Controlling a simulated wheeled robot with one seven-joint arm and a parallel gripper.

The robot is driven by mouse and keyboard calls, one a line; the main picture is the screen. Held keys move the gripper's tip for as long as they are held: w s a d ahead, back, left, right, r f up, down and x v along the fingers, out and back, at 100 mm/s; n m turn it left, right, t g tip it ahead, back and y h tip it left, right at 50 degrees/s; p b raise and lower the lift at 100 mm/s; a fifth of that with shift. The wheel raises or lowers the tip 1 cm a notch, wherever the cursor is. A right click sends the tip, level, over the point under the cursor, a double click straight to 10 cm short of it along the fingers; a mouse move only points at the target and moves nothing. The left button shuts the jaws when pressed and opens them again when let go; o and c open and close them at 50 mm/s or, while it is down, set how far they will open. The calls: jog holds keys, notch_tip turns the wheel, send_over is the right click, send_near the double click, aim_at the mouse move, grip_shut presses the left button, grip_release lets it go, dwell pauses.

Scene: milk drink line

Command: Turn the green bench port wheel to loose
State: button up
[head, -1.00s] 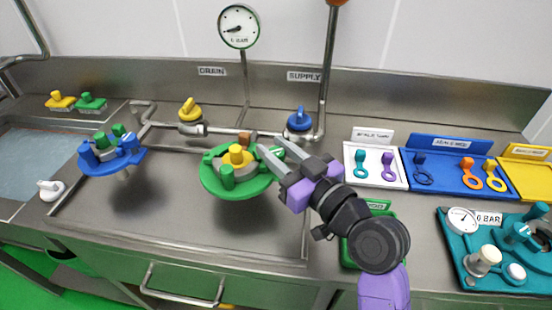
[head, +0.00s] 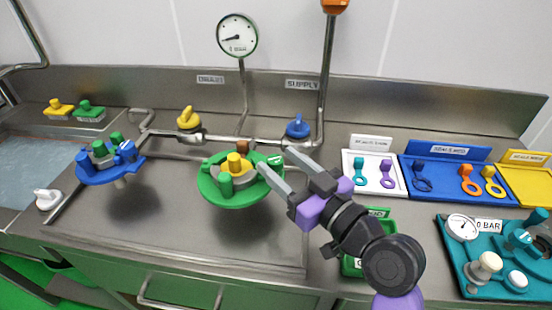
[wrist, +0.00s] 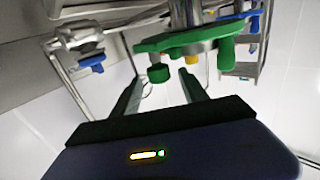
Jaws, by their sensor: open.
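The green bench port wheel (head: 240,198) is a round green plate above the steel bench, with a yellow cap (head: 235,163) at its middle and green knobs around it. One green knob (head: 226,186) faces the front. My gripper (head: 273,158) is open at the wheel's right edge, its fingers pointing up and left. A green knob with a white mark (head: 275,160) shows between the fingertips. In the wrist view, the wheel (wrist: 185,38) fills the top, and a green knob (wrist: 158,73) shows between or just beyond the open fingers (wrist: 160,77). I cannot tell whether they touch it.
A blue wheel (head: 105,172) stands to the left. Yellow (head: 189,118) and blue (head: 298,127) valve handles sit on the pipe behind. A green tray (head: 352,266) is partly hidden under my arm. Seal trays and a teal gauge board (head: 462,262) lie to the right.

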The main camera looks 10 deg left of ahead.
aim_at(281, 164)
jog(key=v, duration=0.5)
jog(key=shift+s+d, duration=0.15)
jog(key=shift+s, duration=0.05)
